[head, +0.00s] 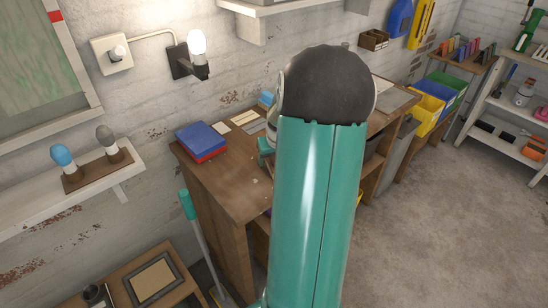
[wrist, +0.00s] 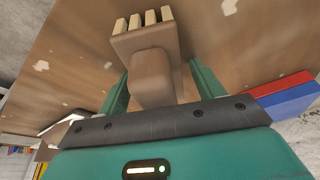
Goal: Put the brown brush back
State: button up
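The brown brush (wrist: 152,75) shows in the wrist view, its rounded handle end toward my palm and its pale bristles pointing away. My gripper (wrist: 158,70) has its green fingers on either side of the brush. A narrow gap shows beside the handle on the right; whether the fingers press on the brush head is not clear. In the head view, only a bit of my gripper (head: 265,150) shows over the desk, and my arm hides the brush. A wooden rack (head: 92,172) on the white wall shelf at the left holds a blue-topped piece and a grey-topped piece.
The wooden desk (head: 235,190) carries a blue-and-red stack (head: 203,140), also in the wrist view (wrist: 285,97). A lamp (head: 197,52) is on the wall above. A teal-topped handle (head: 187,205) leans at the desk's left. Yellow bins (head: 425,108) and open floor are at the right.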

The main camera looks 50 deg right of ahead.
jog(key=shift+r, duration=0.1)
jog(key=v, duration=1.2)
jog(key=shift+r, duration=0.1)
jog(key=w+a+r+n+t, duration=0.1)
jog(key=w+a+r+n, duration=0.15)
jog(key=a, duration=0.85)
jog(key=w+a+r+n, duration=0.1)
jog(key=a+r, duration=0.3)
jog(key=a, duration=0.7)
jog(key=s+a+n, duration=0.1)
jog(key=s+a, duration=0.2)
jog(key=a, duration=0.3)
jog(key=s+a+n+t+y, duration=0.1)
jog(key=s+a, duration=0.1)
jog(key=a, duration=0.3)
jog(key=s+a+r+n+y, duration=0.1)
jog(key=s+a, duration=0.2)
jog(key=a, duration=0.3)
jog(key=shift+s+a+t, duration=0.3)
jog(key=shift+a, duration=0.05)
jog(key=shift+n, duration=0.25)
